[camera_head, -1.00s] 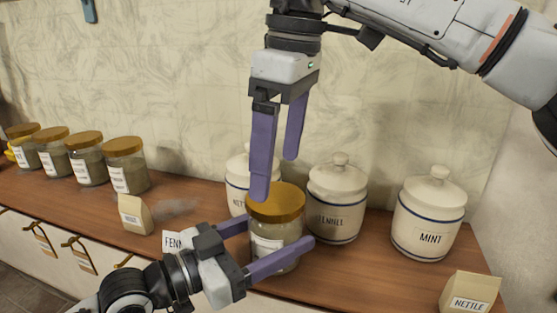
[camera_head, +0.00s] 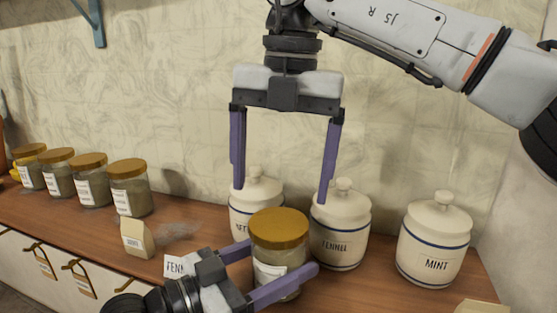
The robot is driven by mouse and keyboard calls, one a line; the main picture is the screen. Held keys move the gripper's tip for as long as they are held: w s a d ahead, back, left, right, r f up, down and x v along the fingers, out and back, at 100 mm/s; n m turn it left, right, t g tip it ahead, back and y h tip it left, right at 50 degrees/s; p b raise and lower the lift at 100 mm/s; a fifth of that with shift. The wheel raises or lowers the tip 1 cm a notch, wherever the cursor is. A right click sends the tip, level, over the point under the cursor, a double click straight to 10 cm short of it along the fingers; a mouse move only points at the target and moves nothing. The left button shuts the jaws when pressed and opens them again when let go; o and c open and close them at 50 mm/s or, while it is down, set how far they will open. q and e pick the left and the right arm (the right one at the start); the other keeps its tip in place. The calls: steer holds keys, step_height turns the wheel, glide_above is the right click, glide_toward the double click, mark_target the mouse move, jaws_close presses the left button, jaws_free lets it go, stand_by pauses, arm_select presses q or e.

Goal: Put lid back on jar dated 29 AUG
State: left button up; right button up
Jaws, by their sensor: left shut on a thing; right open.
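A glass jar (camera_head: 270,262) with a pale label stands near the counter's front. Its gold-brown lid (camera_head: 279,228) sits on top of it. The label's writing is too small to read. My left gripper (camera_head: 282,257) is shut on the jar, one finger at either side of it, below the lid. My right gripper (camera_head: 283,196) is open and empty, above and behind the jar. Its fingers point down and are spread wide, in front of the white canisters. Whether the lid is fully seated cannot be told.
White canisters labelled NETTLE (camera_head: 258,196), FENNEL (camera_head: 341,217) and MINT (camera_head: 433,238) stand behind and to the right. Several lidded jars (camera_head: 130,188) line the left. A paper packet (camera_head: 137,238) and a FENNEL card (camera_head: 175,266) lie nearby. Another packet (camera_head: 480,307) is at bottom right.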

steer(key=n, duration=0.6)
steer(key=shift+r+n, duration=0.2)
steer(key=shift+n, duration=0.2)
steer(key=n, duration=0.4)
steer(key=shift+a+r, duration=0.1)
steer(key=n, duration=0.4)
steer(key=shift+r+n, duration=0.15)
steer(key=shift+n, duration=0.15)
steer(key=n, duration=0.4)
steer(key=shift+r+h, duration=0.1)
steer(key=shift+h, duration=0.2)
steer(key=n, duration=0.6)
steer(key=shift+r+n, duration=0.15)
steer(key=shift+n, duration=0.15)
steer(key=n, duration=0.4)
steer(key=shift+r, duration=0.1)
steer(key=n, duration=0.4)
steer(key=shift+r, duration=0.15)
steer(key=n, duration=0.5)
steer(key=shift+r, duration=0.1)
